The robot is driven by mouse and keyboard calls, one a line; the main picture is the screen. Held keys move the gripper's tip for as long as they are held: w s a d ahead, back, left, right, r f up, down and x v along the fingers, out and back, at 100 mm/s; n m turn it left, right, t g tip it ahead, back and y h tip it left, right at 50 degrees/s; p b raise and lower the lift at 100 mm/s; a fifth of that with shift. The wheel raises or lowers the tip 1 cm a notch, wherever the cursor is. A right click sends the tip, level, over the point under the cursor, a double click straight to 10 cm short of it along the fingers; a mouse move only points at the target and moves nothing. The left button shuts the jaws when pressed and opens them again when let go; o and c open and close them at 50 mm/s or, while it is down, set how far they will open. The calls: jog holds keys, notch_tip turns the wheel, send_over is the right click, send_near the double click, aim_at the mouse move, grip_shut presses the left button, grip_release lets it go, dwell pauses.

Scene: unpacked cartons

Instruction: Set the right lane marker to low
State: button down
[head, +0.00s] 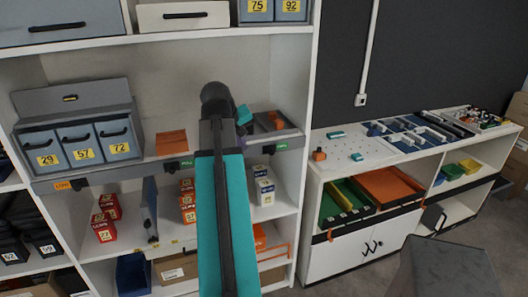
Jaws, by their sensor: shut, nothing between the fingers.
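A grey rail runs along the front of the middle shelf and carries several black markers with coloured tags. The right lane marker (282,145) shows a green tag; its lettering is too small to read. Another marker (180,163) left of my arm also has a green tag. The leftmost marker (62,185) has an orange tag that seems to read LOW. My arm reaches up to this shelf. My gripper (243,129) is just left of the right marker, apart from it as far as I can see. It is shut and empty; its fingertips are mostly hidden behind my arm.
Grey bins (83,148) numbered 29, 57 and 72 stand on the shelf's left. Small red and white cartons (264,187) sit below. A low white cabinet (338,262) stands right.

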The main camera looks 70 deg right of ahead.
aim_at(265, 150)
jog(key=shift+s+d+r, duration=0.25)
jog(key=shift+s+r, duration=0.8)
jog(key=shift+r, duration=0.15)
jog(key=shift+s+d+f+p, duration=0.45)
jog(key=shift+d+f+p, duration=0.3)
jog(key=shift+d+f, duration=0.75)
jog(key=shift+s+d+f+p, duration=0.45)
jog(key=shift+d+f+p, duration=0.25)
jog(key=shift+d+f, duration=0.75)
jog(key=shift+s+d+f+p, duration=0.45)
jog(key=shift+d+f+p, duration=0.3)
jog(key=shift+d+f, duration=0.7)
